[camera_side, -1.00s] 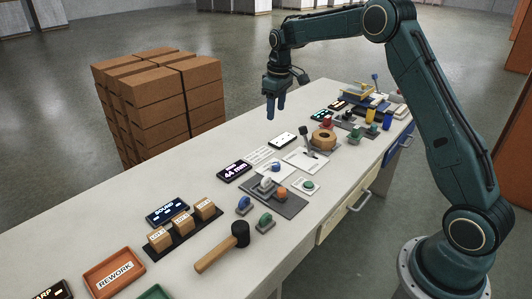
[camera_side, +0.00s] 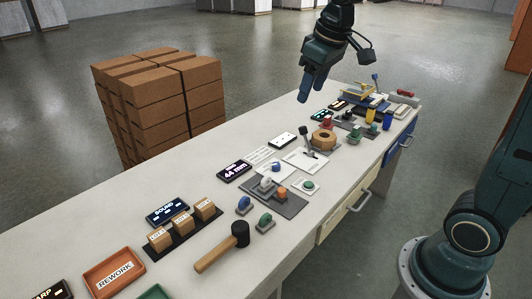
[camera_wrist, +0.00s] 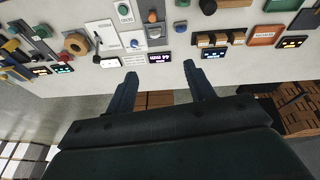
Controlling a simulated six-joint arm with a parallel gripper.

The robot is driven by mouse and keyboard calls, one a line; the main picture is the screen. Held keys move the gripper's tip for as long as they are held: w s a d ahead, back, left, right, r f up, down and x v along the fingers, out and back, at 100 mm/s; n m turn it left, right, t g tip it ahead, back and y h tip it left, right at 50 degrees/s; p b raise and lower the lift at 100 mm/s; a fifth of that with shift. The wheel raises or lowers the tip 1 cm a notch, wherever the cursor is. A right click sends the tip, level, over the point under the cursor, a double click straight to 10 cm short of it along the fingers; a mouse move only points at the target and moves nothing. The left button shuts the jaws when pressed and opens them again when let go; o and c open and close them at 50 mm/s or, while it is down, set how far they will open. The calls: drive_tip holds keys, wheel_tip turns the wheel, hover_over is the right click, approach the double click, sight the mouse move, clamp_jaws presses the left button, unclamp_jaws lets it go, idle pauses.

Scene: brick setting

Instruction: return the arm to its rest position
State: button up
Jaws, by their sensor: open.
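My gripper (camera_side: 310,88) hangs in the air above the far side of the bench in the side view, clear of everything on it. Its fingers point down and slightly left. In the wrist view, the two fingers of my gripper (camera_wrist: 160,82) stand apart with nothing between them. The white bench top (camera_side: 110,192) runs below. My forearm reaches in from the top of the side view, and most of the upper arm is outside the picture.
The bench holds a mallet (camera_side: 222,247), an orange REWORK tray (camera_side: 140,265), small boxes (camera_side: 182,224), a tape roll (camera_side: 323,138), displays and switches. Stacked brown cartons (camera_side: 160,100) stand on the floor behind. The air around my gripper is free.

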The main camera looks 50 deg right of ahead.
drive_tip(key=s+a+f+t, duration=0.1)
drive_tip(key=s+a, duration=0.1)
drive_tip(key=s, duration=0.7)
drive_tip(key=s+a+f+m+t, duration=0.1)
drive_tip(key=s+a+f, duration=0.1)
drive_tip(key=s, duration=0.8)
drive_tip(key=shift+s+a+f, duration=0.2)
drive_tip(key=shift+a+f, duration=0.1)
drive_tip(key=shift+a, duration=0.05)
